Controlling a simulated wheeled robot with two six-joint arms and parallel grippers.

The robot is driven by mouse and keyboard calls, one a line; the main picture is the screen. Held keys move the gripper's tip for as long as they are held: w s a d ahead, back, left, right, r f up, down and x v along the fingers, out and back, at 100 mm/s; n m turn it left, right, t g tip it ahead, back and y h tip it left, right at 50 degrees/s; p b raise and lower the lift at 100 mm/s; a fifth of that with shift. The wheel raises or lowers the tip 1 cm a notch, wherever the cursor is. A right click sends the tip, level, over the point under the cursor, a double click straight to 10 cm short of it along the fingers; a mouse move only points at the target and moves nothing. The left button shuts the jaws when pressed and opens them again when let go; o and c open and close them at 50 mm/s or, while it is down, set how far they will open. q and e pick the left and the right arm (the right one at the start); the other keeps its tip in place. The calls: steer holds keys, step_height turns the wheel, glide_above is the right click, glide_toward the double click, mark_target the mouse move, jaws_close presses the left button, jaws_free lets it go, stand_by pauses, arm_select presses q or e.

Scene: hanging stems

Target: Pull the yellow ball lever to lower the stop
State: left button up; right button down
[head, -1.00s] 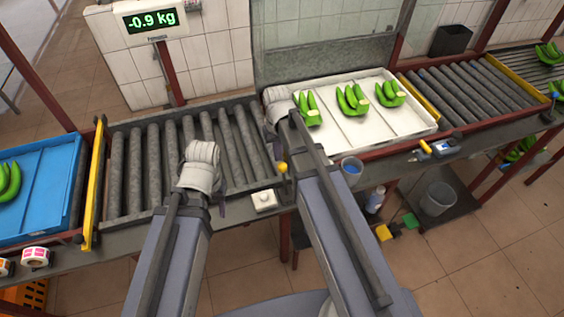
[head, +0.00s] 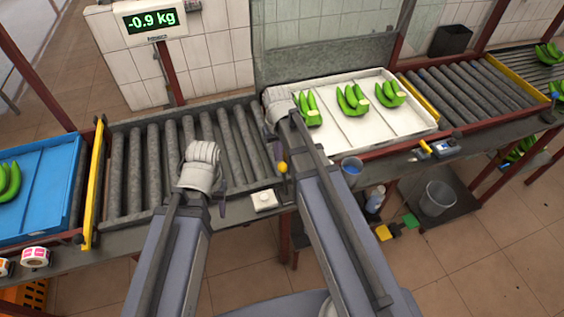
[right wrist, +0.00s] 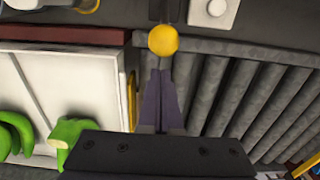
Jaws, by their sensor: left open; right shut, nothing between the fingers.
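The yellow ball of the lever (head: 282,167) stands at the near edge of the roller conveyor, beside my right arm. It also shows in the right wrist view (right wrist: 163,40), just beyond the tips of my right gripper (right wrist: 160,72). That gripper is shut and empty; its fingers point at the ball, and I cannot tell whether they touch it. A yellow strip (right wrist: 131,98), perhaps the stop, shows between the white tray and the rollers in the right wrist view. My left gripper (head: 218,200) is open over the rollers, its fingers mostly hidden behind its wrist.
The white tray (head: 415,122) with green banana bunches lies right of my right arm. A blue tray (head: 45,220) is at the left. The rollers (head: 150,165) are bare.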

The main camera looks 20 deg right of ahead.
mark_target(286, 187)
arm_select(q)
steer(key=shift+f, duration=0.15)
arm_select(e)
steer(key=shift+f, duration=0.15)
arm_select(q)
steer(key=shift+f+b, duration=1.4)
steer(key=shift+b, duration=0.1)
arm_select(e)
step_height(286, 187, down, 3)
steer(key=shift+r, duration=0.15)
steer(key=shift+s, duration=0.15)
steer(key=shift+s+d, duration=0.15)
steer(key=shift+s, duration=4.25)
steer(key=shift+w, duration=0.7)
arm_select(q)
steer(key=shift+r, duration=0.2)
arm_select(e)
steer(key=shift+r, duration=0.15)
